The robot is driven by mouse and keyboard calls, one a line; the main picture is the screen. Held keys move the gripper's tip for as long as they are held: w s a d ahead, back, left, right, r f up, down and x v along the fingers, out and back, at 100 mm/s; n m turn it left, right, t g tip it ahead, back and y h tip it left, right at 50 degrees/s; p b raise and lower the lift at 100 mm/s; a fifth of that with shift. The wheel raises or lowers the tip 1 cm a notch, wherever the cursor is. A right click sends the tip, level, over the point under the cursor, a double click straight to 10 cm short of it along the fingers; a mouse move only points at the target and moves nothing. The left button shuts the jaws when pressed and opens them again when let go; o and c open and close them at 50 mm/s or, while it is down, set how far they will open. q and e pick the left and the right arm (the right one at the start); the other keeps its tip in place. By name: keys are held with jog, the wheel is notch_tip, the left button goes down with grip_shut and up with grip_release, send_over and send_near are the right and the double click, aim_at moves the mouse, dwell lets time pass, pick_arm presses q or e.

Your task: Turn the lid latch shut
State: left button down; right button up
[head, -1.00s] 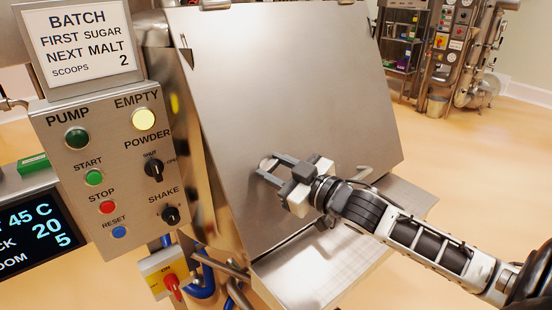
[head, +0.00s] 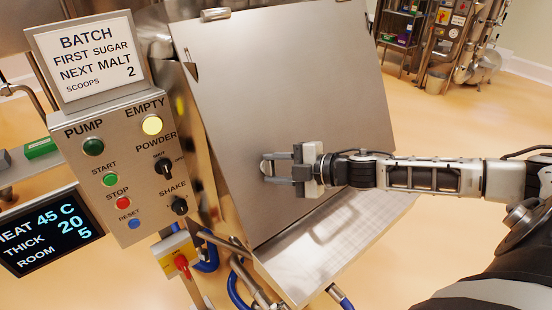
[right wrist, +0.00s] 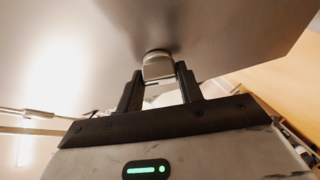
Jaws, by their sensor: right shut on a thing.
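The hopper lid (head: 280,110) is a large flat steel panel, closed down at a slant over the hopper in the head view. The lid latch (head: 267,167) is a small rounded metal knob near the lid's lower left part. My right gripper (head: 268,168) is shut on the latch, its fingers reaching in from the right. In the right wrist view the latch (right wrist: 158,66) sits between the two dark fingertips (right wrist: 159,82), against the lid's underside-lit face. The fingers hide part of the latch. My left gripper is not in view.
A control panel (head: 112,175) with buttons and knobs stands left of the lid, under a batch sign (head: 88,58). A dark display (head: 48,233) is at lower left. A steel shelf (head: 320,245) juts out below the lid. Open floor lies to the right.

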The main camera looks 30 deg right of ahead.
jog(key=shift+r+n+g+p, duration=0.25)
jog(key=shift+n+g+p, duration=0.15)
jog(key=shift+n, duration=0.9)
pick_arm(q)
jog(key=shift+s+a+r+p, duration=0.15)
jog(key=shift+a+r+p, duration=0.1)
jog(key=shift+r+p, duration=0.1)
pick_arm(e)
jog(key=shift+f+g, duration=0.15)
jog(key=shift+g, duration=0.25)
jog(key=shift+n, duration=0.4)
jog(key=o, duration=1)
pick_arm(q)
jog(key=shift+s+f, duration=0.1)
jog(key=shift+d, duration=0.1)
